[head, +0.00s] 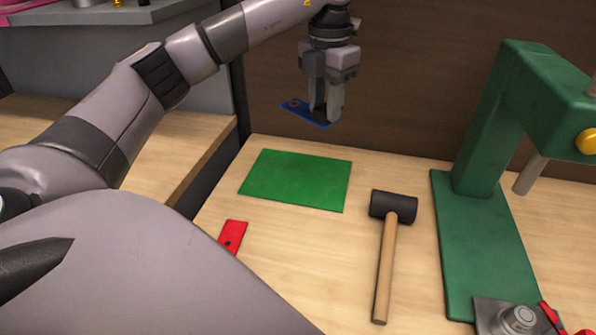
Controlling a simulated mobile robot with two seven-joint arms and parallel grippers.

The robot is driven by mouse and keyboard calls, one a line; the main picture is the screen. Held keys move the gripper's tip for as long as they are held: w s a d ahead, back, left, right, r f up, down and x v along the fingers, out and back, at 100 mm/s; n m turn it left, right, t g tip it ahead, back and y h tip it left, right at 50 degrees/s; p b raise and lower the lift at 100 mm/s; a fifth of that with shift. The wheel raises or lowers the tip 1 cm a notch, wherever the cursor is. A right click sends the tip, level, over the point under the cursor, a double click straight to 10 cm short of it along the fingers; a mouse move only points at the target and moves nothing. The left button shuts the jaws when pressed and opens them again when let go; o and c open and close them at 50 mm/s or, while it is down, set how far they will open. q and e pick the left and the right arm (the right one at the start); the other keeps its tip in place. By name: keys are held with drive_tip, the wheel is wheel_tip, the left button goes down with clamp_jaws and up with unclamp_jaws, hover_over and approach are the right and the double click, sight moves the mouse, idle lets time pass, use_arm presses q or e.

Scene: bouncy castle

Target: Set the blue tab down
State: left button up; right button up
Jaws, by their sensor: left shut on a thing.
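The blue tab (301,111) is a flat strip with a hole near its left end. My left gripper (325,113) is shut on it and holds it in the air, pointing down, above the back edge of the green mat (295,180). The mat lies flat and bare on the wooden bench. The tab is clear of the bench and the mat. My right gripper is not in view.
A red tab (233,235) with a hole lies in front of the mat, partly near my arm. A black-headed mallet (388,250) lies right of the mat. A green press (475,180) stands at the right. A metal part (515,318) sits at the front right.

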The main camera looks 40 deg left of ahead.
use_arm(q)
drive_tip(key=n, duration=0.2)
drive_tip(key=a+r+n, duration=0.1)
drive_tip(key=n, duration=0.1)
drive_tip(key=a+n, duration=0.1)
drive_tip(key=n, duration=0.1)
drive_tip(key=shift+a+r+b, duration=0.1)
drive_tip(key=shift+r+b, duration=0.2)
drive_tip(key=shift+r, duration=0.1)
drive_tip(key=shift+f, duration=0.3)
wheel_tip(320, 180, down, 19)
drive_tip(key=shift+f, duration=0.15)
drive_tip(key=shift+f, duration=0.1)
drive_tip(key=o, duration=1)
drive_tip(key=shift+o, duration=0.2)
wheel_tip(320, 180, up, 12)
